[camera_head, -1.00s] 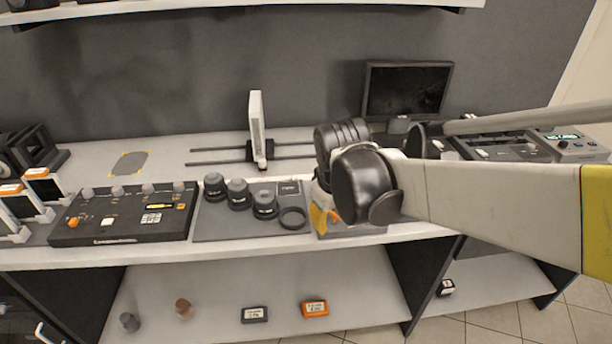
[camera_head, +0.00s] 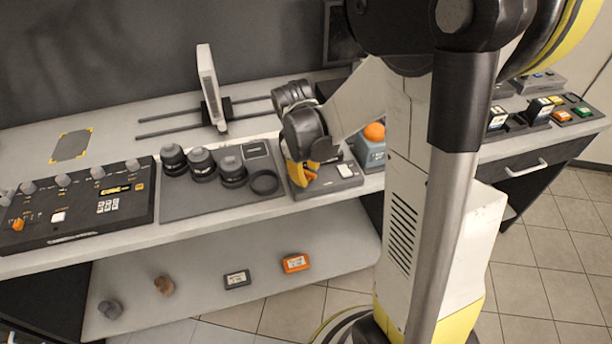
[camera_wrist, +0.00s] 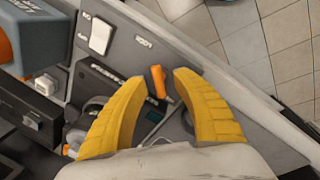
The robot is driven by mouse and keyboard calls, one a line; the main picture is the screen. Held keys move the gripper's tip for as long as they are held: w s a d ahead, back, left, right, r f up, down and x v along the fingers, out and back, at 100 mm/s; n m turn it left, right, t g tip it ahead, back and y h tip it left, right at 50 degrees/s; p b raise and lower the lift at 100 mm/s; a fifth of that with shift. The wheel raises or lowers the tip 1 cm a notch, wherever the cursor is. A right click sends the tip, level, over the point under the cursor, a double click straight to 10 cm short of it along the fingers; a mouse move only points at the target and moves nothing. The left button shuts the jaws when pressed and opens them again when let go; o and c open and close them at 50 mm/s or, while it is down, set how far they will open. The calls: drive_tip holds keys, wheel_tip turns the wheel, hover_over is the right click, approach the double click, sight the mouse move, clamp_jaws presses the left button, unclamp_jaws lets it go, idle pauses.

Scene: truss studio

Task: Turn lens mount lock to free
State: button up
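The lens mount device is a grey panel (camera_head: 334,184) at the front edge of the bench in the head view. It also shows in the wrist view (camera_wrist: 125,45), with a white switch and small labels. A small orange lever (camera_wrist: 158,82), which looks like the lock, stands out from it. My gripper (camera_wrist: 161,79) has yellow fingers, open and apart, with the lever between their tips. I cannot tell whether either finger touches it. In the head view my gripper (camera_head: 302,173) is low over the panel's left part. The mount around the lever's base is partly hidden by my fingers.
A grey mat (camera_head: 210,198) with several black lenses and a ring lies left of the device. A box with an orange button (camera_head: 374,132) stands close on its right. A control panel (camera_head: 85,208) is farther left. A shelf (camera_head: 205,295) lies below.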

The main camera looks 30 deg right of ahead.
drive_tip(key=shift+d+f, duration=0.1)
drive_tip(key=shift+f, duration=0.2)
clamp_jaws()
drive_tip(key=shift+w, duration=0.1)
drive_tip(key=n, duration=0.4)
drive_tip(key=shift+n+t+y, duration=0.3)
drive_tip(key=shift+n, duration=0.1)
drive_tip(key=n, duration=0.4)
drive_tip(key=shift+n+t+y, duration=0.3)
drive_tip(key=shift+y, duration=0.1)
